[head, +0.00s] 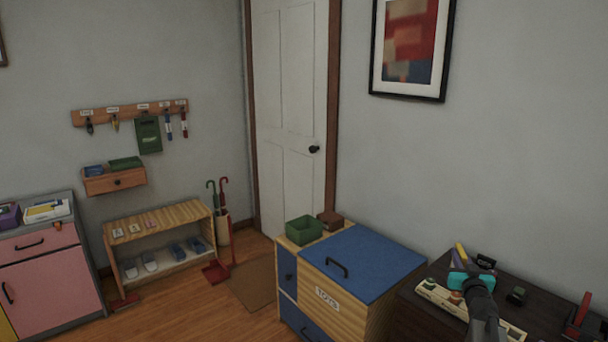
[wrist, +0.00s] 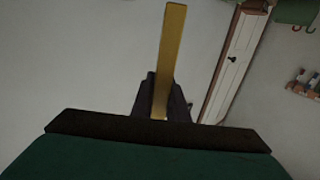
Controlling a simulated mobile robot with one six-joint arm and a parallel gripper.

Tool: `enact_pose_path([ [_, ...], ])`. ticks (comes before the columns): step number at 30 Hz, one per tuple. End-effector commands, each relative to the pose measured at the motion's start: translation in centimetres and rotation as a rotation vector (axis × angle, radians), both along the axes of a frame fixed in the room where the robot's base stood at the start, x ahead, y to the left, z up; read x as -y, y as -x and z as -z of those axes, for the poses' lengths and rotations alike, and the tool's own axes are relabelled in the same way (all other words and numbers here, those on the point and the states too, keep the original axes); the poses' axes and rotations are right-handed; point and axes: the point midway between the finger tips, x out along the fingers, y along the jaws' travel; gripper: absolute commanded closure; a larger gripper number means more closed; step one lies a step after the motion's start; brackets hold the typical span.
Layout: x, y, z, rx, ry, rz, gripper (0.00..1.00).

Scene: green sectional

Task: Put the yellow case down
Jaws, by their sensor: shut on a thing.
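The yellow case (wrist: 170,55) is a long, narrow yellow bar in the wrist view, upright in the picture. My gripper (wrist: 162,98) is shut on its lower part, with dark fingers around it. In the head view the yellow case (head: 460,252) is a small slanted yellow piece at the right, beyond the teal end of my arm. It appears in front of the wall and the back edge of a dark desk top (head: 545,318). I cannot tell its height above the desk. My arm hides part of the desk.
A cream tray (head: 436,294) with small things lies on the desk, partly behind my arm. A small dark object (head: 517,295) and a red-and-dark tool (head: 581,312) are to its right. The blue-topped toy chest (head: 375,262) stands left of the desk, with a green bin (head: 303,230) beside its lid.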

Motion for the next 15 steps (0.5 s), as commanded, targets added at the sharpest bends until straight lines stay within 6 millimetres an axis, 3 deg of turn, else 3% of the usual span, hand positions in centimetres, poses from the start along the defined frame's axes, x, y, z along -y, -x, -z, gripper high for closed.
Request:
enact_pose_path([
  [1, -2.3, -0.2, 0.3, -0.001, 0.001, -0.041, 1.00],
  [8, -11.1, -0.7, 1.0, -0.001, 0.000, -0.233, 1.00],
  [15, -20.3, 0.3, 2.0, -0.002, -0.001, -0.455, 1.00],
])
